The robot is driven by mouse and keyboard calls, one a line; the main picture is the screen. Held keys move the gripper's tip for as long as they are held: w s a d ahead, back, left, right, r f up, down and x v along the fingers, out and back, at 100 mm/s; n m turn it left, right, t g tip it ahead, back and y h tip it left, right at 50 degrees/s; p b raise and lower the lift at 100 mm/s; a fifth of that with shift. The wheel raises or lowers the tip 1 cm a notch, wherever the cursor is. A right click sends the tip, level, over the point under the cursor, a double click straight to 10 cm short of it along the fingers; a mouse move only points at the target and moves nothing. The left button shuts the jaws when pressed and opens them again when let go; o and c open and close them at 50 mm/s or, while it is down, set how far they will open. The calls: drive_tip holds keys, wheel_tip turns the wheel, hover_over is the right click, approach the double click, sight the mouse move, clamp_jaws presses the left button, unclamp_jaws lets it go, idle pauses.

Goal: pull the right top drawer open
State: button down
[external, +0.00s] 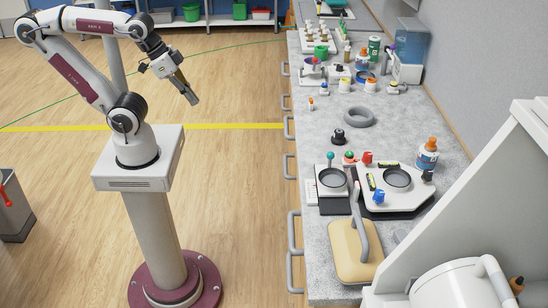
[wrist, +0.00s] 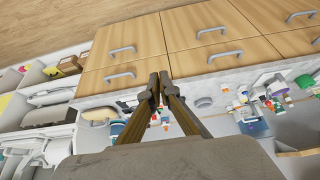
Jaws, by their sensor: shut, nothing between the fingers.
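The cabinet below the counter has wooden drawer fronts with grey bar handles, all looking shut. In the wrist view the counter lies below the fronts, so the top row is the lower one. Its handles show at left (wrist: 118,75), middle (wrist: 225,55) and the right edge (wrist: 317,40). I cannot tell for sure which is the right top drawer. In the external view several handles line the cabinet front, one near the camera (external: 292,226). My gripper (external: 191,97) is shut and empty, in the air well left of the cabinet. Its fingertips meet in the wrist view (wrist: 156,84).
The grey counter (external: 312,138) carries a grey ring (external: 360,116), bottles, trays with round dishes and a tan board (external: 350,255). A white machine (external: 455,285) stands at the lower right. The wooden floor (external: 235,180) between my base and the cabinet is clear.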

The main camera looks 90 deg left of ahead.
drive_tip(key=shift+d, duration=0.1)
drive_tip(key=w+d+f+m+g+y, duration=0.1)
drive_tip(key=w+d+f+m+g, duration=0.25)
drive_tip(key=w+d+f, duration=1.75)
drive_tip(key=w+d+n+t+h, duration=0.1)
drive_tip(key=w+d+n+t, duration=0.1)
drive_tip(key=w+d, duration=0.4)
drive_tip(key=shift+w+d+r+n, duration=0.3)
drive_tip(key=shift+w+n, duration=0.45)
drive_tip(key=shift+w, duration=0.5)
drive_tip(key=shift+f, duration=0.2)
drive_tip(key=x, duration=0.9)
drive_tip(key=shift+f, duration=0.35)
